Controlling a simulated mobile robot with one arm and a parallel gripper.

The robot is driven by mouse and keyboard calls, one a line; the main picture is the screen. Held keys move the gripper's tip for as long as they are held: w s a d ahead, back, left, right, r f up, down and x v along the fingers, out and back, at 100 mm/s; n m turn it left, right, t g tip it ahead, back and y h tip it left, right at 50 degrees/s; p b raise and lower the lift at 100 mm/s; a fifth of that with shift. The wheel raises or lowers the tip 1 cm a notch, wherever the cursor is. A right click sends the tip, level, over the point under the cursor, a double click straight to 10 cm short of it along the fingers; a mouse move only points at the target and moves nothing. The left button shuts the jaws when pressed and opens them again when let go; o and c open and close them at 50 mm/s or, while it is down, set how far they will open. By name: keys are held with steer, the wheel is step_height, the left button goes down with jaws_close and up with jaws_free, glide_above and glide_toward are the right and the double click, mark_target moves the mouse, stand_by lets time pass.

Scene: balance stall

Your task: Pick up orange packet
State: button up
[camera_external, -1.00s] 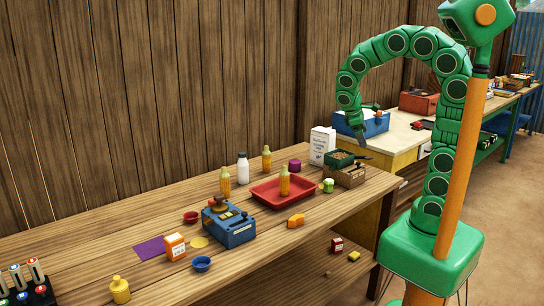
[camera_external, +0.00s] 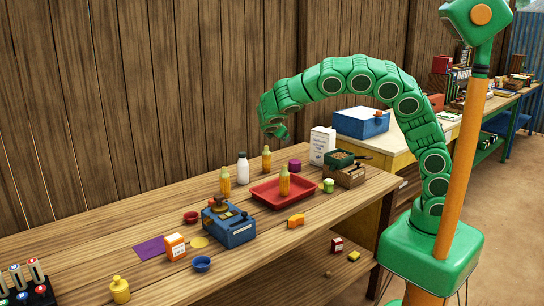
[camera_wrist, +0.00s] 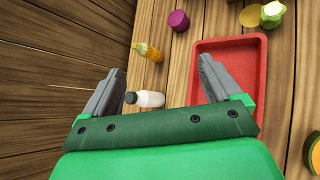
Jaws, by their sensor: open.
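The orange packet (camera_external: 174,247), a small upright box with an orange and white face, stands on the wooden table left of the blue scale-like device. It does not show in the wrist view. My gripper (camera_external: 275,130) is raised above the back of the table, to the right of the packet and well apart from it. In the wrist view my gripper (camera_wrist: 162,70) has its two grey fingers spread wide, with nothing held between them. A white bottle (camera_wrist: 150,99) with a dark cap shows below, between the fingers.
The blue device (camera_external: 230,228), a purple sheet (camera_external: 149,248), a blue bowl (camera_external: 201,264) and a red bowl (camera_external: 191,217) lie around the packet. An orange wedge (camera_external: 295,221) lies near the front edge.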

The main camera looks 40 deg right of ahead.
steer(key=w+a+f+n+t+y, duration=0.1)
steer(key=a+f+n+t, duration=0.15)
steer(key=a, duration=0.55)
steer(key=w+a+f+n+t, duration=0.1)
steer(key=a+n, duration=0.2)
steer(key=a, duration=0.5)
steer(key=n+t+y, duration=0.3)
steer(key=n+y, duration=0.6)
steer(key=n, duration=0.3)
glide_above(178, 242)
steer(key=s, duration=0.1)
step_height(178, 242, down, 14)
steer(key=s+f, duration=0.2)
steer(key=f, duration=0.1)
steer(key=shift+d+n, duration=0.1)
steer(key=shift+n, duration=0.25)
steer(key=shift+s+f, duration=0.1)
steer(key=shift+f, duration=0.05)
steer(key=shift+w+f, duration=0.3)
steer(key=shift+w, duration=0.2)
steer(key=shift+x, duration=3.25)
